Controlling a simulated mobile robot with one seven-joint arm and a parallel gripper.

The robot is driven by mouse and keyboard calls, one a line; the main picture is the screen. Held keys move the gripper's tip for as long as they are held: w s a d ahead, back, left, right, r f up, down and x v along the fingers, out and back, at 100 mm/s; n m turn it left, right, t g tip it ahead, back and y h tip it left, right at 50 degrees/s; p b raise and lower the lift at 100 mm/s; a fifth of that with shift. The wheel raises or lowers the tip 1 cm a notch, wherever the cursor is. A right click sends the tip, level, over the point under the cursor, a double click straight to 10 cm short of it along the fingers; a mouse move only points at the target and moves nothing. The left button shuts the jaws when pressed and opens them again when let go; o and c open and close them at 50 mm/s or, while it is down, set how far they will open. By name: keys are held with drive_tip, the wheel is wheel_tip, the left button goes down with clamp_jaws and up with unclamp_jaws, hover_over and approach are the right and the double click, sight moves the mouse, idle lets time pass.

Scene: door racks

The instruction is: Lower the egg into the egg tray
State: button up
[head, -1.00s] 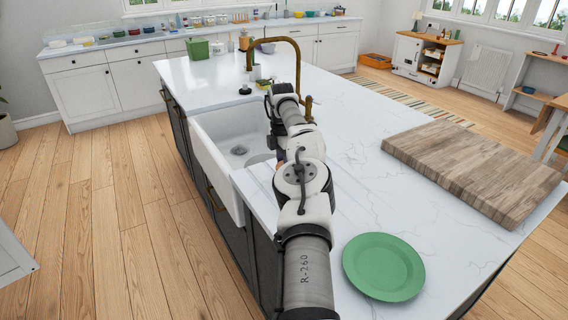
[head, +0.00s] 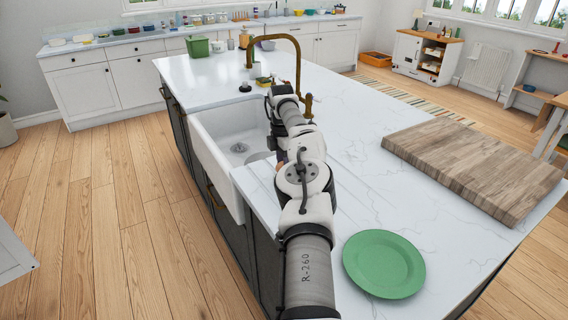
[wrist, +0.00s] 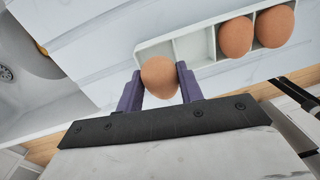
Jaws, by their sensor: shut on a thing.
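A brown egg (wrist: 160,77) is held between the two purple fingers of my gripper (wrist: 160,86) in the wrist view. The pale egg tray (wrist: 203,64) lies just beyond it on the white counter. Two brown eggs sit in its right compartments, a nearer one (wrist: 235,37) and one farther right (wrist: 274,26). The compartments to their left look empty. The held egg overlaps the tray's near left edge in the picture; I cannot tell its height above it. In the head view my arm hides the gripper, egg and tray.
The white sink (head: 215,150) with a brass faucet (head: 298,65) lies left of and beyond my arm. A green plate (head: 384,264) and a wooden board (head: 470,168) rest on the counter (head: 365,185) to the right. The counter between arm and board is clear.

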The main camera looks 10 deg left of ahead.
drive_tip(key=shift+f, duration=0.75)
idle(0.4)
drive_tip(key=o, duration=0.7)
